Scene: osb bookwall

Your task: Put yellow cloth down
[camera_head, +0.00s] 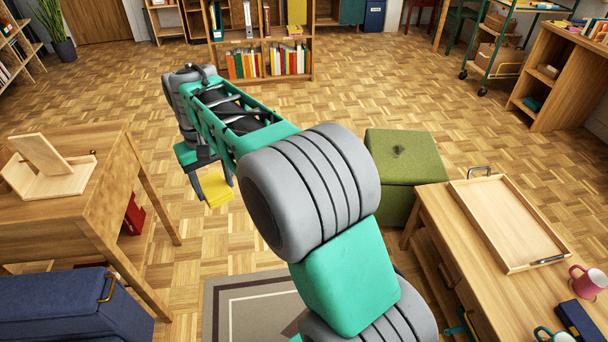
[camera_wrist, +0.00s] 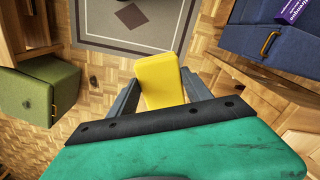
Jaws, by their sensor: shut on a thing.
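The yellow cloth (camera_head: 215,190) looks like a flat folded pad. My gripper (camera_head: 208,187) is shut on it and holds it up above the parquet floor, left of the middle in the head view. In the wrist view the yellow cloth (camera_wrist: 161,80) sticks out past the two grey fingers of my gripper (camera_wrist: 160,98). Its near end is hidden behind my wrist. Nothing touches the cloth but the fingers, as far as I can see.
A wooden desk (camera_head: 100,190) with a wooden stand stands at left, a blue chest (camera_head: 60,310) below it. A green ottoman (camera_head: 395,165) and a low table (camera_head: 440,215) with a wooden tray (camera_head: 510,220) are at right. A grey rug (camera_head: 225,310) lies in front. Open floor surrounds the gripper.

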